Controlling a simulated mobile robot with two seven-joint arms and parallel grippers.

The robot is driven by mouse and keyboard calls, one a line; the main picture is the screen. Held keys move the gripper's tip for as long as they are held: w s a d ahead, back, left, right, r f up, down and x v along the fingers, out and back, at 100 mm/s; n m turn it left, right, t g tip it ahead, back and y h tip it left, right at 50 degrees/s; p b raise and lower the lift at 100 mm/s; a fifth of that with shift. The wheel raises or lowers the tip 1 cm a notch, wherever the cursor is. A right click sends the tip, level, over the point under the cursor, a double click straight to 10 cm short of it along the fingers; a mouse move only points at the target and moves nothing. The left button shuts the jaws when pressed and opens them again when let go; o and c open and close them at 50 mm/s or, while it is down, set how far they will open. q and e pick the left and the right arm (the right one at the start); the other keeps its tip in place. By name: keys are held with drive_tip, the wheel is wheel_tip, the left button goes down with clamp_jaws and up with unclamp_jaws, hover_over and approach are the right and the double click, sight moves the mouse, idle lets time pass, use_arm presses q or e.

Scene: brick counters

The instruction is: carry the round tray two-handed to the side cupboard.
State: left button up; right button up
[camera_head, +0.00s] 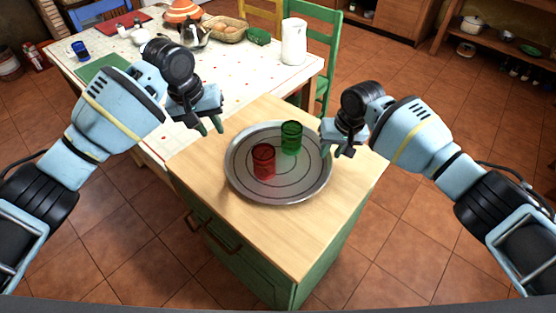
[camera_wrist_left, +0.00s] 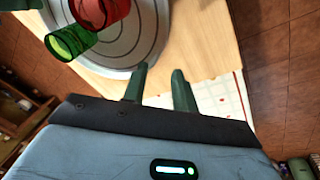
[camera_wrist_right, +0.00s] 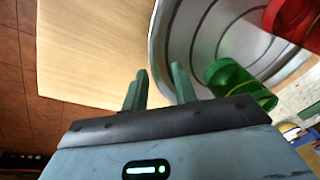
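The round grey metal tray (camera_head: 240,182) lies flat on the wooden top of a small green cupboard. A red glass (camera_head: 264,162) and a green glass (camera_head: 291,138) stand on it. My left gripper (camera_head: 212,128) is open and empty, above the wood just off the tray's upper-left edge; its fingers show apart in the left wrist view (camera_wrist_left: 160,75). My right gripper (camera_head: 338,152) is open at the tray's right edge. In the right wrist view its parted fingers (camera_wrist_right: 160,75) appear close over the rim; I cannot tell whether they touch it.
A dining table (camera_head: 235,75) behind holds a white jar (camera_head: 294,41), a kettle (camera_head: 194,33), a bread basket (camera_head: 225,28) and a blue cup (camera_head: 80,50). A green chair (camera_head: 322,50) stands behind the cupboard. Tiled floor at right is clear, with shelves (camera_head: 500,40) at far right.

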use_arm(q)
drive_tip(key=shift+v, duration=0.8)
use_arm(e)
drive_tip(key=v, duration=1.2)
use_arm(q)
drive_tip(key=shift+s+f, duration=0.1)
